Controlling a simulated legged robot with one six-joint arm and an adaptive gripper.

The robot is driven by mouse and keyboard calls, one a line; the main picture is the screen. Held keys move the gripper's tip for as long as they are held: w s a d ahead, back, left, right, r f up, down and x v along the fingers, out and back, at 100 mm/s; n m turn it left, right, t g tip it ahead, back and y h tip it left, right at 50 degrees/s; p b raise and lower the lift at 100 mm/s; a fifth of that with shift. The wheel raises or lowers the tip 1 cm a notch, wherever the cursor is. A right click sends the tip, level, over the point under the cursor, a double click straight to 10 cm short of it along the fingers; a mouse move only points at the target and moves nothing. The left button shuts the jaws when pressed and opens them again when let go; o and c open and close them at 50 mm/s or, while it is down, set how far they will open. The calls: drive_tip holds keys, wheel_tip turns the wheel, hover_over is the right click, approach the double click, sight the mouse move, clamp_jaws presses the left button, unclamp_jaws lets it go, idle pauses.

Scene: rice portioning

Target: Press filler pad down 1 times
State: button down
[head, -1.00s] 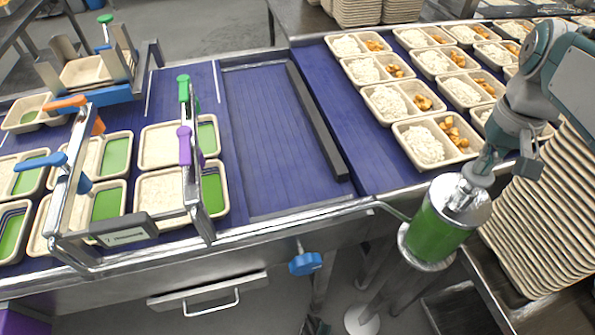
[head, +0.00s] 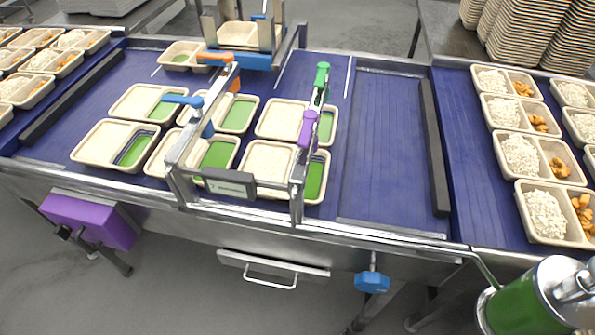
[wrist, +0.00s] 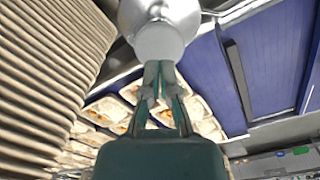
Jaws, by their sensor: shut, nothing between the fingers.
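The filler is a green cylinder (head: 515,312) with a shiny silver top (head: 560,280), cut off at the lower right of the head view. In the wrist view a round silver part (wrist: 157,32), which looks like the filler's pad, fills the top centre. My gripper (wrist: 158,66) is shut and empty, with its fingertips right at the edge of this silver part. I cannot tell whether they press on it. In the head view my arm is almost wholly out of frame, so the contact there is hidden.
A blue conveyor (head: 385,150) carries trays with green compartments under a metal frame (head: 225,180) with coloured clamps. Trays of rice and orange pieces (head: 520,155) stand at right. Stacked trays (wrist: 45,75) rise close on the left of the wrist view. A blue knob (head: 371,282) hangs in front.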

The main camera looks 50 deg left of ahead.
drive_tip(key=shift+r, duration=0.1)
wheel_tip(320, 180, up, 6)
drive_tip(key=shift+f, duration=0.1)
idle(0.5)
idle(0.3)
drive_tip(key=s+f+m+t, duration=0.1)
drive_tip(key=s+f+t, duration=0.4)
drive_tip(key=s+f, duration=0.6)
drive_tip(key=s, duration=0.3)
drive_tip(key=shift+f+t, duration=0.3)
drive_tip(key=shift+s, duration=0.15)
